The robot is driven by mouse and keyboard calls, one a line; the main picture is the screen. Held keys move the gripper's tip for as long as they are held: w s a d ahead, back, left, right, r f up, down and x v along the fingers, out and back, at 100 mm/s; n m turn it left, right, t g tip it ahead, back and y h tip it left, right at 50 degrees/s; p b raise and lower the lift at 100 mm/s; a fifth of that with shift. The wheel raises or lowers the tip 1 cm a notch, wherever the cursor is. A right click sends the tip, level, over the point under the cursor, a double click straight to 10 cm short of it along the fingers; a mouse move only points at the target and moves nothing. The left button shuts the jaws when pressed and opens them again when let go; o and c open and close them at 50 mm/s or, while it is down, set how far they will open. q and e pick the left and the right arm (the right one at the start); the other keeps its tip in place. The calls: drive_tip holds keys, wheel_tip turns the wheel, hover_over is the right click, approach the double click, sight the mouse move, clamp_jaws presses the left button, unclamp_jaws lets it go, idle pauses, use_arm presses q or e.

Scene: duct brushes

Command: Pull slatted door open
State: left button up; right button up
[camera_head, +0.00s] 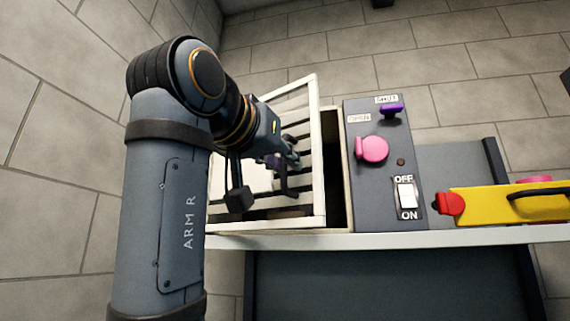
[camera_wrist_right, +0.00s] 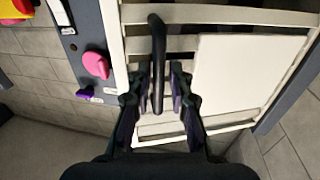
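The slatted door (camera_head: 319,150) has a white frame and pale slats. It stands ajar at the front of its box, with a dark gap along its right edge; it also fills the middle of the right wrist view (camera_wrist_right: 255,124). Its black bar handle (camera_wrist_right: 157,60) stands out from the slats. My right gripper (camera_head: 290,155) is at the door. In the right wrist view its two fingers (camera_wrist_right: 160,78) are on either side of the handle, with narrow gaps showing, so it looks open around it. My left gripper is not in view.
Right of the door is a grey control panel (camera_head: 372,215) with a pink knob (camera_head: 372,149), a purple knob (camera_head: 391,111) and an OFF/ON switch (camera_head: 406,194). A yellow tool (camera_head: 490,206) lies further right on the white shelf (camera_head: 440,238). A tiled wall is on the left.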

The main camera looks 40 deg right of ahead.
drive_tip(key=shift+s+a, duration=0.15)
drive_tip(key=shift+a, duration=0.05)
drive_tip(key=c, duration=0.4)
drive_tip(key=shift+d, duration=0.15)
clamp_jaws()
drive_tip(key=shift+a, duration=0.25)
